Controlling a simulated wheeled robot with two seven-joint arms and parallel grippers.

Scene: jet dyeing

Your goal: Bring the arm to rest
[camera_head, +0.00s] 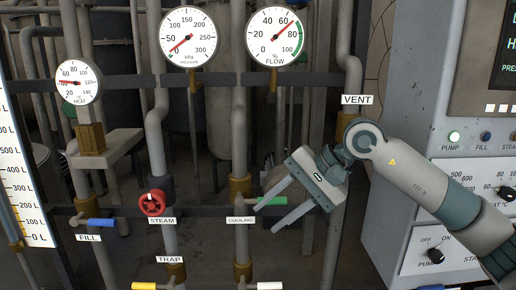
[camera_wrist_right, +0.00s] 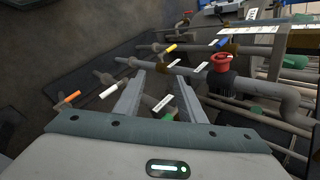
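My right gripper (camera_head: 268,216) is at the centre right of the head view, with its arm coming in from the right. Its two fingers are spread apart, with nothing held between them. They point left and down towards the green handle (camera_head: 273,200) of the COOLING valve. In the wrist view, the right gripper (camera_wrist_right: 158,90) shows both fingers apart, with the green handle (camera_wrist_right: 168,117) visible in the gap between them. Whether a finger touches the handle cannot be told. My left gripper is not in view.
A red STEAM handwheel (camera_head: 153,203), a blue FILL handle (camera_head: 100,222) and a yellow TRAP handle (camera_head: 144,286) stand on the pipes to the left. A white handle (camera_head: 270,286) is below. Gauges hang above. A grey control panel (camera_head: 409,150) stands on the right.

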